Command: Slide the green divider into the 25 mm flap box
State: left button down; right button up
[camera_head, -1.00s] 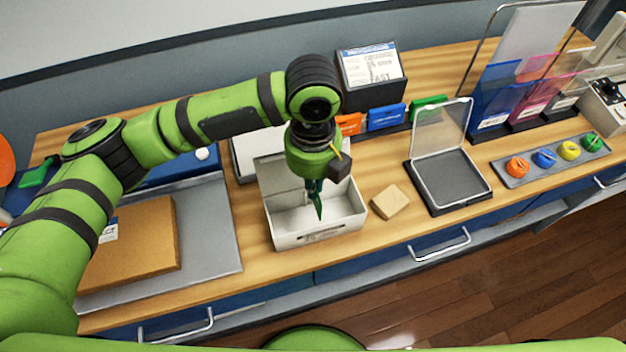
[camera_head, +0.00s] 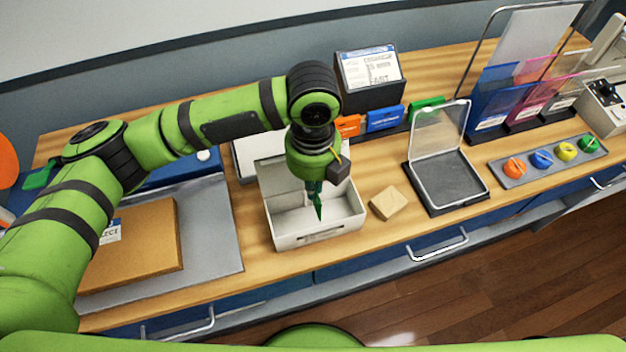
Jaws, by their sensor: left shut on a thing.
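The white flap box (camera_head: 290,240) stands on the wooden counter with its flap raised at the back and its top open. My left gripper (camera_head: 314,187) points down over the box and is shut on the green divider (camera_head: 319,208). The divider shows as a narrow dark green piece, seen nearly edge-on, with a pointed lower end. It overlaps the box's inside in the picture; whether it touches the floor or walls, I cannot tell. My gripper hides part of the box's back. My right gripper is not in view.
A small wooden block (camera_head: 388,203) lies right of the box, beside a clear-lidded dark case (camera_head: 452,190). A grey tray (camera_head: 222,235) with a brown board (camera_head: 150,250) is to the left. Coloured knobs (camera_head: 542,158) sit at far right. Bare counter lies before the box.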

pick_arm(q)
jog(key=shift+f, duration=0.1)
dwell(0.4)
jog(key=shift+f+b, duration=0.5)
jog(key=shift+f, duration=1.1)
jog(key=shift+f+b, duration=0.7)
jog(key=shift+f, duration=1.2)
jog(key=c, duration=1.3)
grip_release()
